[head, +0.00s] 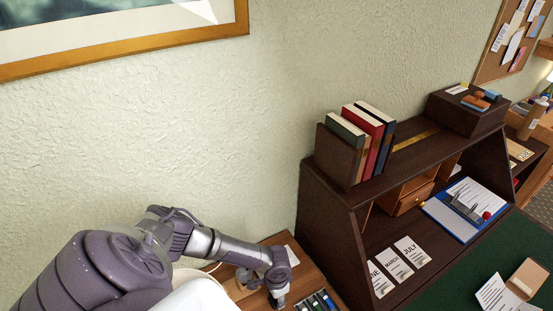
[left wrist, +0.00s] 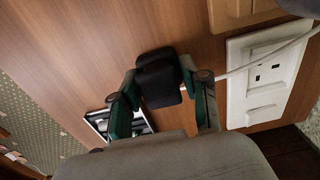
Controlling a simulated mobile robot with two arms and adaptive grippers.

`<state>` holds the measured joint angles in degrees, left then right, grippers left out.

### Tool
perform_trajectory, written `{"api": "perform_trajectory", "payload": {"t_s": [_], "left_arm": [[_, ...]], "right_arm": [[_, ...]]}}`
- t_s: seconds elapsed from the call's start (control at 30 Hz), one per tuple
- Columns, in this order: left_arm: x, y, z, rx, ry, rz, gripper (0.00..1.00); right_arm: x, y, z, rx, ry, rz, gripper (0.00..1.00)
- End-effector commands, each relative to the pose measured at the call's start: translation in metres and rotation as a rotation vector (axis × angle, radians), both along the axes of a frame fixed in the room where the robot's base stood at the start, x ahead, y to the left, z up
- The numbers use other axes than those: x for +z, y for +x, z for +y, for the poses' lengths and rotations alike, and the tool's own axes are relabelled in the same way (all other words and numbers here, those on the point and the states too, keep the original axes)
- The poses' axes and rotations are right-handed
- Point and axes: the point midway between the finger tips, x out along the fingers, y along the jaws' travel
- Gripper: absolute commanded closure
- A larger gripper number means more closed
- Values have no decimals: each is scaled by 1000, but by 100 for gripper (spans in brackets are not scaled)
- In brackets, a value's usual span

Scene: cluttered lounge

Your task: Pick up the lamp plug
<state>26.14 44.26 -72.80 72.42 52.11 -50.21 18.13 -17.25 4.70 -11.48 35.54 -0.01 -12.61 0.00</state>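The lamp plug (left wrist: 158,80) is a black block in the left wrist view, with a white cable (left wrist: 262,56) running off to the right. My left gripper (left wrist: 160,72) has its green fingers on either side of the plug, their tips against it. Beside it is a white socket plate (left wrist: 265,75) with dark slots showing and no plug in them. In the head view my left gripper (head: 277,297) is low over the wooden table top (head: 310,274); the plug cannot be made out there. My right gripper is not in view.
A tray of pens (head: 318,300) lies close to the gripper; it also shows in the left wrist view (left wrist: 100,122). A dark desk hutch (head: 335,225) with books (head: 367,140) stands to the right. The wall is behind.

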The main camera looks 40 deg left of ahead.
Motion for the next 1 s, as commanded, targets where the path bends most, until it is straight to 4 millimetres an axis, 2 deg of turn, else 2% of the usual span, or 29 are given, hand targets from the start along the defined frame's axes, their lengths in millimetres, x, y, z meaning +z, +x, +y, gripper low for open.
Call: {"api": "perform_trajectory", "payload": {"t_s": [0.03, 0.1, 0.47, 0.57, 0.73, 1.0], "left_arm": [[0, 0, 0, 0, 0, 0, 80], [0, 0, 0, 0, 0, 0, 91], [5, 0, 0, 1, -1, -1, 91], [13, 0, 0, 0, -2, -2, 91], [42, 1, 0, -3, -1, -4, 91], [74, 47, -45, -2, -5, -6, 91]], "right_arm": [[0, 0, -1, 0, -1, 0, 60], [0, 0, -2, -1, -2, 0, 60], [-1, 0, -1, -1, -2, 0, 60], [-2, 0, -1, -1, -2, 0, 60], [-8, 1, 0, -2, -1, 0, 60], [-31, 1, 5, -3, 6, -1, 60]]}}
